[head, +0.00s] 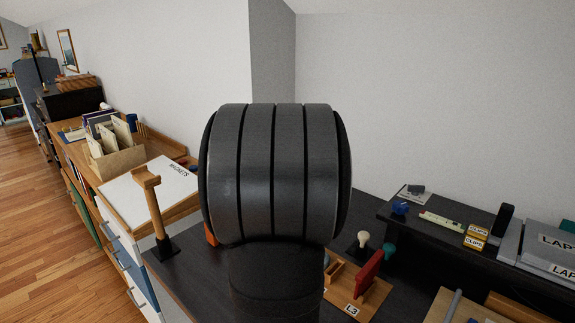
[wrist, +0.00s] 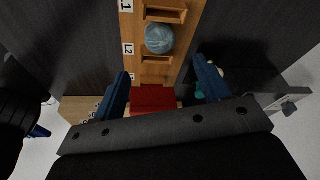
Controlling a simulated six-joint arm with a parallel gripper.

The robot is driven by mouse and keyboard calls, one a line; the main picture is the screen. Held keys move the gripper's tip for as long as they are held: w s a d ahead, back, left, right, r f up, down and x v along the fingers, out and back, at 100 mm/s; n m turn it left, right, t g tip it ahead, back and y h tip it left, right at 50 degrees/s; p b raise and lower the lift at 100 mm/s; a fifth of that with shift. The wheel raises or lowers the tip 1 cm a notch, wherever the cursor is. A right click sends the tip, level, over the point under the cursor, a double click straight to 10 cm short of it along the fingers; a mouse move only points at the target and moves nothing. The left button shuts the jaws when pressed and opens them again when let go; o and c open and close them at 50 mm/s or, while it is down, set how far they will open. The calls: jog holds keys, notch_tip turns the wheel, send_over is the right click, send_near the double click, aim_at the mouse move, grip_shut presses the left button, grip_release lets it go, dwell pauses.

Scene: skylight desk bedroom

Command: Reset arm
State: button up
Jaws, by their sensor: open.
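My gripper (wrist: 162,68) shows in the wrist view with its two blue fingers spread apart, so it is open. A red block (wrist: 153,98) lies in the gap between the fingers, by the near part of a wooden tray (wrist: 127,28); whether a finger touches it I cannot tell. In the head view a red upright piece (head: 369,272) stands on the wooden tray (head: 375,300) near the L3 label. A large dark link of my arm fills the middle of the head view, and the gripper itself is hidden there.
A blue-grey yarn ball (wrist: 159,39) sits in the tray near L2. Cream (head: 363,238) and teal (head: 389,249) knobs stand behind the tray. A wooden stand (head: 153,205) and white MAGNETS board (head: 150,190) are left. A dark shelf (head: 470,255) with boxes is right.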

jog(key=x, duration=1)
jog(key=shift+d+f, duration=0.15)
jog(key=shift+f, duration=0.05)
jog(key=shift+r, duration=1.65)
jog(key=shift+s+f, duration=0.1)
jog(key=shift+f, duration=0.05)
